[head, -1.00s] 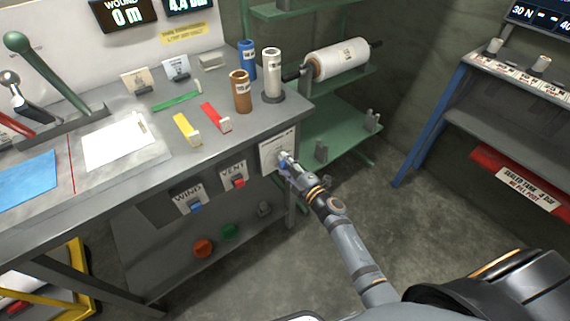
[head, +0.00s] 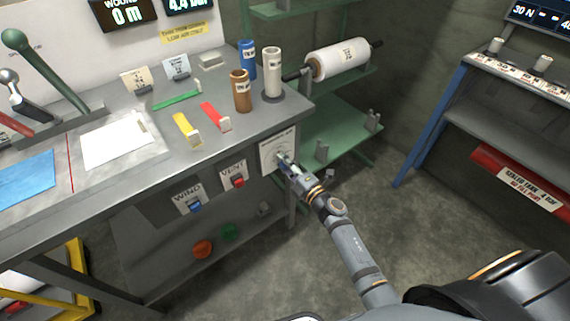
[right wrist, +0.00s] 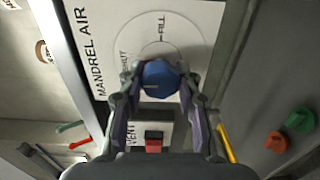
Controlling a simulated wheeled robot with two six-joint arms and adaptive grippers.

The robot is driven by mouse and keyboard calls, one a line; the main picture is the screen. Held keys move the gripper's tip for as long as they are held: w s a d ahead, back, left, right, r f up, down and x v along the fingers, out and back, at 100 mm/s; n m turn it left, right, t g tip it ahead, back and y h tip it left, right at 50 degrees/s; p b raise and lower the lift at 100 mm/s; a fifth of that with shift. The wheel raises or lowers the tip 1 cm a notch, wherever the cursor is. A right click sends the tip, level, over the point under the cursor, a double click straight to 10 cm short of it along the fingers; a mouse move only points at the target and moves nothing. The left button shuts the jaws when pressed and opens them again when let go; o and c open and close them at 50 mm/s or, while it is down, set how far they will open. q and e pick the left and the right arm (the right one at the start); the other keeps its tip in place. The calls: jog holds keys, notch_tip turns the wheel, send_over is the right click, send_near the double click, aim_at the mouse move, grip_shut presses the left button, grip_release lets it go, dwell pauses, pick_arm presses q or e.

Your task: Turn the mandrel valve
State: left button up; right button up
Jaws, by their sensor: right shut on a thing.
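The mandrel valve is a blue faceted knob (right wrist: 161,78) on a white plate (right wrist: 110,35) marked "MANDREL AIR", with "SHUT" and "FILL" on its dial. In the head view the plate (head: 276,146) is on the bench's front, near its right corner. My right gripper (right wrist: 160,85) is shut on the knob, with one finger on each side; it also shows in the head view (head: 286,163), where it mostly hides the knob. A small pale mark shows on the knob's lower left, but I cannot tell its exact setting. My left gripper is out of view.
A WIND switch (head: 195,207) and a VENT switch (head: 238,181) are left of the valve on the bench front. Tubes, including a white one (head: 272,75), stand above on the bench. A film roll (head: 337,59) lies on the green rack. The floor to the right is clear.

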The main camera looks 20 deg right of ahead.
jog(key=shift+f, duration=0.1)
jog(key=o, duration=1.2)
jog(key=shift+s, duration=0.15)
jog(key=v, duration=1.2)
